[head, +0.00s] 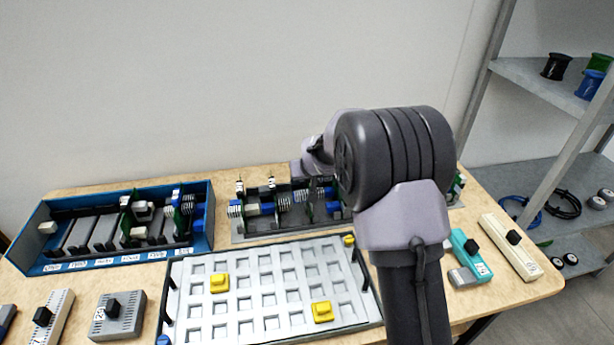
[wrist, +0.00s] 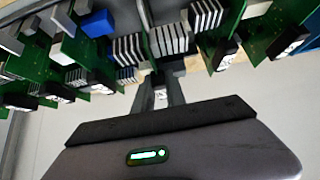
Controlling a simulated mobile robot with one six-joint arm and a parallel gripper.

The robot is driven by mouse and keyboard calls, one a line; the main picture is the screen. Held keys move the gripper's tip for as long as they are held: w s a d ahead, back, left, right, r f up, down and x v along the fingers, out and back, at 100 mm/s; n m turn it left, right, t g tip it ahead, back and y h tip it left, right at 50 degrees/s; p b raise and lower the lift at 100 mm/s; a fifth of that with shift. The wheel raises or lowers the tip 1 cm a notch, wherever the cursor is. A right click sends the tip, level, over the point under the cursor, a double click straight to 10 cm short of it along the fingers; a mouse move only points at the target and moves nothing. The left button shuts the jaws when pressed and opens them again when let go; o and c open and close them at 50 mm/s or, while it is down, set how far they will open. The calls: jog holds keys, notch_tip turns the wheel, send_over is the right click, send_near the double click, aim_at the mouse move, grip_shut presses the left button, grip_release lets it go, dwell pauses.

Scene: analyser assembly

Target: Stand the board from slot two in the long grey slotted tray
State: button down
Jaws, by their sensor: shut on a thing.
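The long grey slotted tray (head: 245,239) lies at the back of the table in the head view, with several green boards standing in it. My gripper (wrist: 161,88) is shut on the top of a green board (wrist: 147,22) with a finned grey heat sink, seen nearly edge-on in the wrist view. Other boards stand close on both sides of it. In the head view the held board is at or over the grey tray, partly hidden behind my arm. I cannot tell whether its foot is seated in a slot. The blue rack (head: 110,263) with labelled slots is at the left and holds a few boards.
A white grid tray (head: 255,327) with yellow blocks lies in front of the grey tray. Grey boxes (head: 118,318) stand at front left; a teal device (head: 468,255) and a cream one (head: 508,247) stand at right. A metal shelf (head: 545,85) is beyond the table.

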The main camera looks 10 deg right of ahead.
jog(key=shift+f, duration=0.15)
jog(key=shift+f+b, duration=0.85)
jog(key=shift+b, duration=0.05)
jog(key=shift+f+b, duration=0.35)
dwell(0.4)
jog(key=c, duration=1.3)
grip_release()
jog(key=shift+o, duration=0.7)
jog(key=shift+r+p, duration=1.05)
jog(key=shift+r, duration=1)
jog(key=shift+r+p, duration=2.15)
jog(key=shift+r, duration=1.35)
jog(key=shift+f, duration=0.1)
